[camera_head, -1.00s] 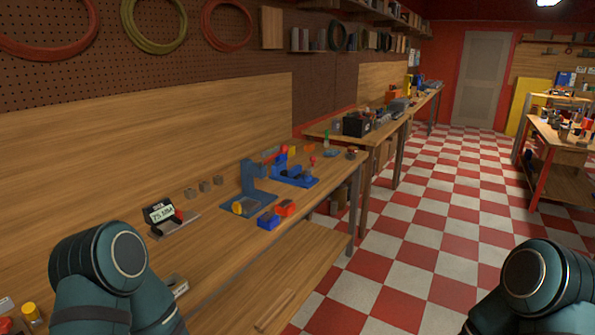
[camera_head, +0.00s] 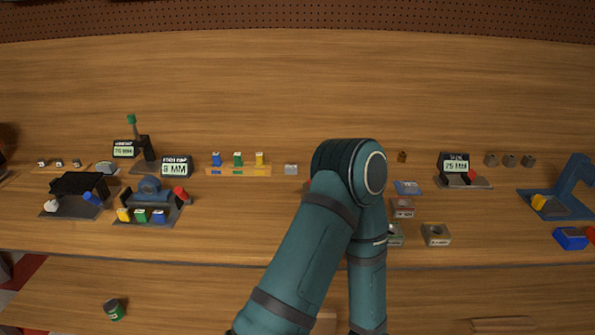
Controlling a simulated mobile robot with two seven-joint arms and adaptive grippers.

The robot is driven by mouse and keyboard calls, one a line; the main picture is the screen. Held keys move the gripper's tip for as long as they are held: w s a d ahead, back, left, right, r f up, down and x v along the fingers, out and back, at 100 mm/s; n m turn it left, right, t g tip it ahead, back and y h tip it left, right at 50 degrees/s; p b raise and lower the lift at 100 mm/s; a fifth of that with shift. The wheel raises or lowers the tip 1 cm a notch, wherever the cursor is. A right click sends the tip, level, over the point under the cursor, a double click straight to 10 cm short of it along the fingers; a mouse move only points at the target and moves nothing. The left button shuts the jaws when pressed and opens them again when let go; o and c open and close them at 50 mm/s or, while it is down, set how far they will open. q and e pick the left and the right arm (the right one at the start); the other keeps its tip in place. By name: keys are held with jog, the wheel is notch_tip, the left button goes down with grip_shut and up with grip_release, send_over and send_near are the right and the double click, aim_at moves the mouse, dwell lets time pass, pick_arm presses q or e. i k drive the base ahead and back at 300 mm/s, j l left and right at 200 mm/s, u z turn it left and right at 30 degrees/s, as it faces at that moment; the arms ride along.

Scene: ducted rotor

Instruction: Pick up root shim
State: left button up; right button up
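I cannot tell for sure which small part is the root shim; no part shows a readable name for it. Candidates on the wooden bench (camera_head: 240,235) are a small pale block (camera_head: 290,169), a blue flat piece (camera_head: 407,187), a reddish-grey block (camera_head: 402,208) and a tan-grey block (camera_head: 436,234) with a dark round centre. A greenish-grey block (camera_head: 396,236) is partly covered by my arm. One of my teal arms rises from the bottom centre, bends at the elbow and goes back down out of the frame. Neither gripper shows in the head view.
Display stations reading 8 MM (camera_head: 175,167) and 75 MM (camera_head: 455,164) stand on the bench. A rack (camera_head: 238,172) holds blue, green and yellow pieces. A blue press-like stand (camera_head: 575,180) is at the right. A green-topped can (camera_head: 114,309) sits on the lower shelf.

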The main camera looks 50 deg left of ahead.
aim_at(289, 169)
jog(key=i+u, duration=0.1)
jog(key=u, duration=1.4)
jog(key=i+l+u, duration=0.1)
jog(key=i+l, duration=0.45)
